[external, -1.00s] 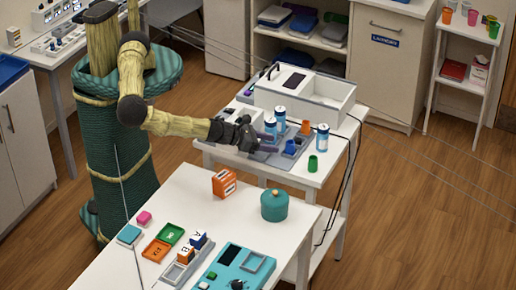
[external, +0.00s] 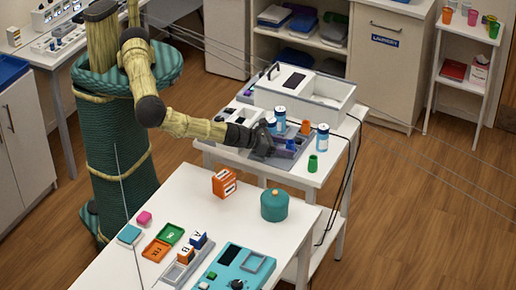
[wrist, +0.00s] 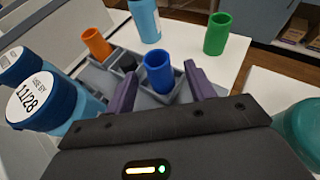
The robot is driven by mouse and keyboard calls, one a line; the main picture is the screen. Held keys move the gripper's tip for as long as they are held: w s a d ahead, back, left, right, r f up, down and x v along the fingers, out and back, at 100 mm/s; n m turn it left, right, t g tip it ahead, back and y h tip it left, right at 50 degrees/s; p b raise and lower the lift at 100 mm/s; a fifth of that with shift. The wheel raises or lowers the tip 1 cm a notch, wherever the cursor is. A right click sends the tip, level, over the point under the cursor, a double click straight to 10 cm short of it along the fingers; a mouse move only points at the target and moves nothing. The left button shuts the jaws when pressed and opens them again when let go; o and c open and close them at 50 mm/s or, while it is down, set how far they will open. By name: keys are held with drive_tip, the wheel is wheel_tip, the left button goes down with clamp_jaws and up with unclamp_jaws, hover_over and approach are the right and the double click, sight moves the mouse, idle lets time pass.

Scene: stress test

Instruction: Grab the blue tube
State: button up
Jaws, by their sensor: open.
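The blue tube (wrist: 159,72) stands upright in a grey compartmented tray (wrist: 205,92) in the wrist view. My gripper (wrist: 160,92) is open, with its two purple fingers on either side of the blue tube's near side. I cannot tell whether they touch it. In the external view my gripper (external: 275,147) is low over the tray on the far white table, and the blue tube (external: 290,145) shows partly beside the fingers.
An orange tube (wrist: 96,44) stands in the tray; a green tube (wrist: 218,34) stands to its right. Blue-and-white labelled bottles (wrist: 52,100) stand close on the left, another (wrist: 146,20) behind. A white basin box (external: 325,95) is at the back of the table.

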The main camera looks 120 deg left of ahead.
drive_tip(key=c, duration=1)
drive_tip(key=shift+c, duration=0.2)
drive_tip(key=shift+r, duration=0.1)
wheel_tip(320, 180, up, 10)
drive_tip(key=b, duration=0.2)
